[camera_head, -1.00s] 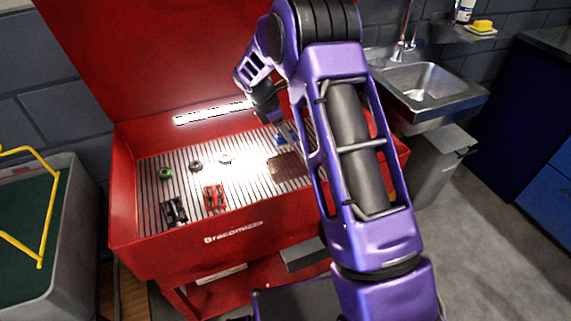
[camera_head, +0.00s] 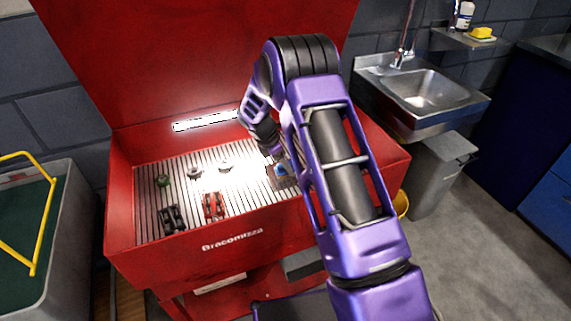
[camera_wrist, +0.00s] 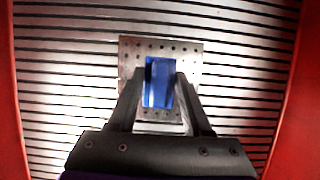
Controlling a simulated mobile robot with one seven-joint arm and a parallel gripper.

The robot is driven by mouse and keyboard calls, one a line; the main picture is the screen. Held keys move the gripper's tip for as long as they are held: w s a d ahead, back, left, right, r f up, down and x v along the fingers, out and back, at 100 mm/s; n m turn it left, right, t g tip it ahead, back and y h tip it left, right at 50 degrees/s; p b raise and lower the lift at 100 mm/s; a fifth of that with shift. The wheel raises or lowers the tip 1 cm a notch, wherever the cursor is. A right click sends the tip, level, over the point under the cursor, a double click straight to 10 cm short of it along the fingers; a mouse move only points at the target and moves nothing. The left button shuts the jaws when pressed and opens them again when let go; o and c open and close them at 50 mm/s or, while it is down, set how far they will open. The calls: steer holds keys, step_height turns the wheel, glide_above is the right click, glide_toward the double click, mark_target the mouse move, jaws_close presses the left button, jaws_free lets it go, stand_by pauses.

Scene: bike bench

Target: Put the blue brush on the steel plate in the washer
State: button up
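The blue brush (camera_wrist: 158,82) is between the fingers of my gripper (camera_wrist: 162,84), which look shut on it. The steel plate (camera_wrist: 189,58), grey with rows of small holes, lies on the slatted bed of the washer, directly beneath the brush in the wrist view. In the head view the blue brush (camera_head: 280,171) shows over the plate, partly covered by my arm. I cannot tell whether it touches the plate. The washer (camera_head: 150,258) is a red basin with its lid up.
Several small parts lie on the bed left of the plate: a green ring (camera_head: 163,181), a grey ring (camera_head: 194,173), a black part (camera_head: 173,218) and a red part (camera_head: 214,206). The washer's red side walls bound the space. A sink (camera_head: 425,90) stands at the right.

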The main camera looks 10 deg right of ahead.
steer(key=o, duration=0.4)
steer(key=shift+r, duration=0.25)
steer(key=p+v, duration=0.2)
steer(key=v, duration=1)
